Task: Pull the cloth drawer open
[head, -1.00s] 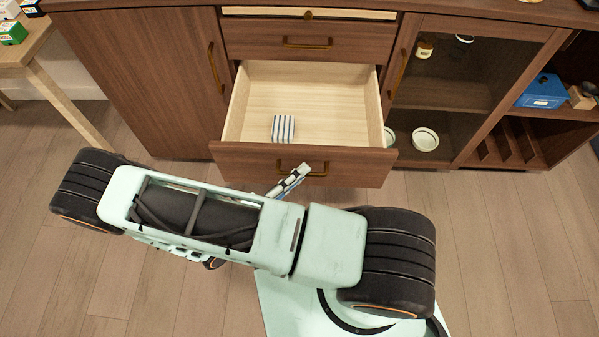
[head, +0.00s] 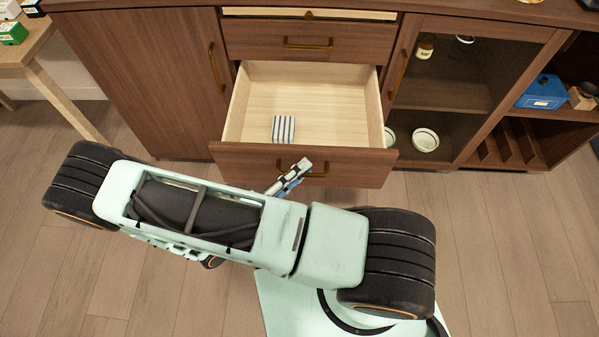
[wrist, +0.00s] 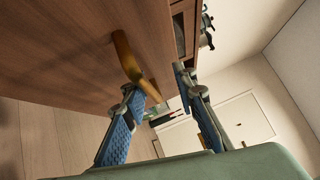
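The cloth drawer (head: 240,158) is the lower middle drawer of the brown cabinet and stands well out, with its pale inside showing. A folded blue-and-white striped cloth (head: 283,129) lies in it. Its brass bar handle (head: 318,174) is on the front, partly hidden by my gripper (head: 297,172) in the head view. In the wrist view the handle (wrist: 131,62) runs toward the space between my open fingers (wrist: 156,82). The fingers are spread, with nothing clamped between them; whether one touches the handle I cannot tell.
A shut drawer (head: 305,42) is above the open one. A cabinet door (head: 150,80) is at left, and a glass-fronted section (head: 470,75) with bowls is at right. A wooden table (head: 45,75) stands far left. The floor (head: 520,240) at right is clear.

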